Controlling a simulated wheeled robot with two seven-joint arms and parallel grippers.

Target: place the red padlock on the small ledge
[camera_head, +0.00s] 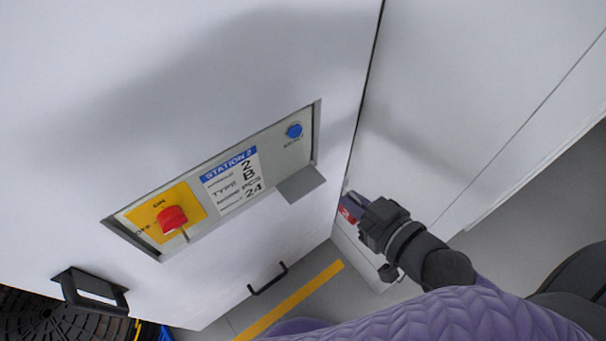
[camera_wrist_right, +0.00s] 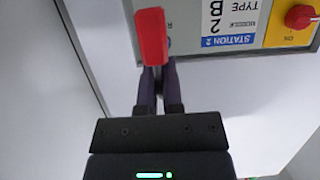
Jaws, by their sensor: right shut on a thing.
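The red padlock (camera_head: 347,213) is held at the tips of my right gripper (camera_head: 355,203), just right of the cabinet's edge. In the right wrist view the padlock (camera_wrist_right: 151,36) stands out past the shut dark fingers (camera_wrist_right: 158,86), its red body in clear view. The small grey ledge (camera_head: 302,185) juts from the cabinet front below the right end of the control panel. It looks bare. The padlock is apart from it, to its right and lower in the head view. My left gripper is not in view.
The recessed panel has a red knob (camera_head: 172,219) on a yellow plate, a station label (camera_head: 233,181) and a blue button (camera_head: 294,131). Black handles (camera_head: 92,290) (camera_head: 267,278) stick out lower down. A pale wall (camera_head: 450,110) stands close on the right. A yellow floor line (camera_head: 290,302) runs below.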

